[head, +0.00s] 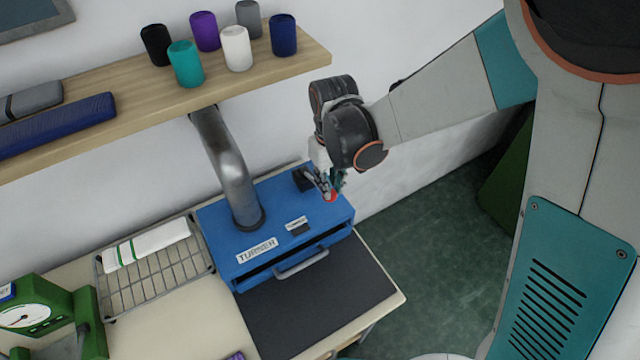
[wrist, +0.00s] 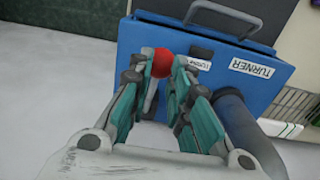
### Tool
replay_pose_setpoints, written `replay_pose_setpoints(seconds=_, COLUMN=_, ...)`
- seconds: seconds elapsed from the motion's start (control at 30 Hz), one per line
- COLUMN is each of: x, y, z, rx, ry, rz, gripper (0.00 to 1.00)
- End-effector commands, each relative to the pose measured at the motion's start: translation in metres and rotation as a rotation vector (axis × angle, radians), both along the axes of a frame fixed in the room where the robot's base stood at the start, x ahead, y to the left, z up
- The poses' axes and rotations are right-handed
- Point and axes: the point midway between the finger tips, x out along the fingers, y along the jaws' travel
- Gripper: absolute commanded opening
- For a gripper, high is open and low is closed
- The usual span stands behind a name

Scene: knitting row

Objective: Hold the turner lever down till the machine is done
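The turner (head: 262,222) is a blue box machine with a white TURNER label, on the worktop at the centre of the head view; its blue top also shows in the wrist view (wrist: 150,35). The lever's round red knob (wrist: 162,62) sits between my fingertips; in the head view it is a small red patch (head: 331,196) at the turner's right end. My gripper (head: 329,184) reaches down from above, and its teal fingers (wrist: 164,68) close against both sides of the knob.
A grey pipe (head: 228,165) rises from the turner's top. A wire rack (head: 150,285) with a white rolled cloth and a green dial machine (head: 40,315) stand left. A dark mat (head: 320,300) lies in front.

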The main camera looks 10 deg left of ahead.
Motion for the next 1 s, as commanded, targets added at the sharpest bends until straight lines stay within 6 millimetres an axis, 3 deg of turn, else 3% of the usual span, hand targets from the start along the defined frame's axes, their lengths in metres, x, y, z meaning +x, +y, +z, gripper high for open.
replay_pose_setpoints(seconds=1.0, x=-0.001, y=0.000, z=-0.032, rx=0.001, ry=-0.001, rz=0.000, gripper=0.18)
